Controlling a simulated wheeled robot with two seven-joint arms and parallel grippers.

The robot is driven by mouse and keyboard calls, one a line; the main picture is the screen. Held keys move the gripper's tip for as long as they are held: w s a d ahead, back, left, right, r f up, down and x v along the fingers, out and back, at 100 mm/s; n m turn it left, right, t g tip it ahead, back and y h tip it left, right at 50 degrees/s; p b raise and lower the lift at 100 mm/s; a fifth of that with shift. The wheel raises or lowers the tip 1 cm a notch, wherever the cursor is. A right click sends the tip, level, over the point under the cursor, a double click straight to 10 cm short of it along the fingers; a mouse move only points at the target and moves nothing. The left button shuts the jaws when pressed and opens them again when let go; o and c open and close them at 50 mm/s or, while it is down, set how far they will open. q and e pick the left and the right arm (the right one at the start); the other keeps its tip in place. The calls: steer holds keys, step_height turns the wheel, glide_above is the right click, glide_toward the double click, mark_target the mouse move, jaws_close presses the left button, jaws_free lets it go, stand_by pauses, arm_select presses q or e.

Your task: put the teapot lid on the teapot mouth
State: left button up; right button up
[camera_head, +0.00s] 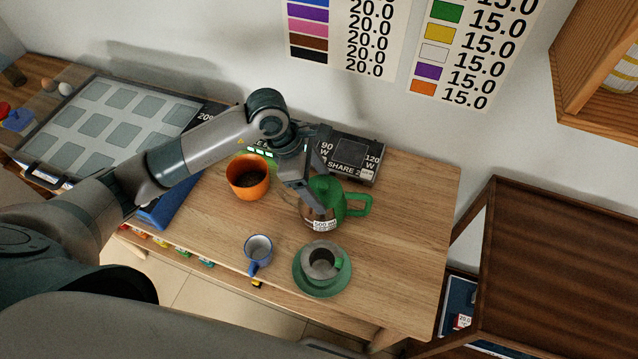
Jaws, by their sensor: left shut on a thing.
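The teapot (320,214) stands on the wooden table, with a shiny metal lower body, a green upper part, a green handle (358,205) to the right and a "500 ml" label. My left gripper (306,200) reaches in from the upper left and is at the teapot's top left side. It is shut on the teapot lid, which is mostly hidden by the fingers and hard to tell from the green top. I cannot tell whether the lid touches the mouth. My right gripper is not in view.
An orange pot (248,184) stands left of the teapot. A white-blue mug (258,249) and a grey cup (322,264) on a green saucer (321,290) stand in front. A dark device (352,157) lies behind. The table's right part is clear.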

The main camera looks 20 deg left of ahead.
arm_select(q)
steer(key=o, duration=1)
steer(key=shift+r, duration=0.15)
steer(key=shift+r+p, duration=0.6)
steer(key=shift+p, duration=0.25)
steer(key=shift+a+r, duration=0.15)
steer(key=shift+b+v, duration=1.85)
steer(key=shift+v, duration=3.9)
